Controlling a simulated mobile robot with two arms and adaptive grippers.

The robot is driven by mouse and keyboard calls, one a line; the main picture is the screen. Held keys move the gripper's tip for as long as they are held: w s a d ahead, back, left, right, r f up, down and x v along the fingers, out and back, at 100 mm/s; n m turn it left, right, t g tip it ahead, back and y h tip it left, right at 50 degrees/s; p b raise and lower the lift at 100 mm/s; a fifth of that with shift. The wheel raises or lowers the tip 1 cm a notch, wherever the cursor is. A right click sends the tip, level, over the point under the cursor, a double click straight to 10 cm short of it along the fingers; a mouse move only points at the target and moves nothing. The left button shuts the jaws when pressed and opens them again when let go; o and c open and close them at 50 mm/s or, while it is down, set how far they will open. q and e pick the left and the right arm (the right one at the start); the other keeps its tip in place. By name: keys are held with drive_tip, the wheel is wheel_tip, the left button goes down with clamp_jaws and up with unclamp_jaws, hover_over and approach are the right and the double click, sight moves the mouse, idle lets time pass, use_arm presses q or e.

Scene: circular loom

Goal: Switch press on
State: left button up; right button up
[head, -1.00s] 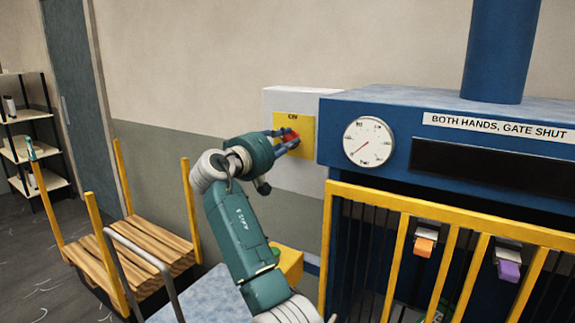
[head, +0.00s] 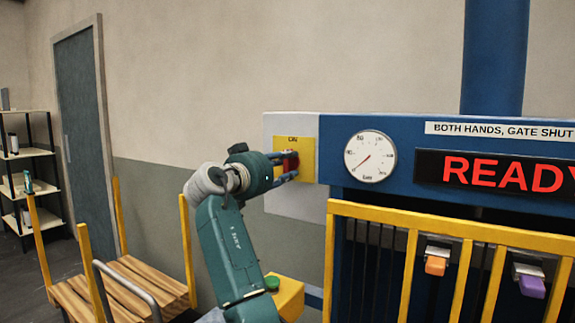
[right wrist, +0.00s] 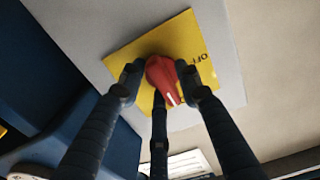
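The press switch is a red knob (head: 290,161) on a yellow plate (head: 307,150) marked ON at its top in the head view. In the right wrist view the red knob (right wrist: 160,75) has a white pointer line, and OFF is printed on the yellow plate (right wrist: 130,52). My right gripper (head: 284,166) is at the plate with its fingers closed around the knob, partly hiding it. The blue press (head: 400,200) has a display (head: 500,172) lit with red letters reading READY, cut off at the frame edge. My left gripper is not in view.
A yellow gate (head: 400,218) stands in front of the press, with orange (head: 435,265) and purple (head: 531,286) handles behind it. A gauge (head: 370,156) sits beside the display. A wooden cart (head: 130,285) and a shelf (head: 30,180) stand left.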

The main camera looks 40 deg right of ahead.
drive_tip(key=b+v, duration=0.1)
drive_tip(key=v, duration=0.6)
drive_tip(key=shift+b, duration=0.35)
drive_tip(key=shift+w+r, duration=0.15)
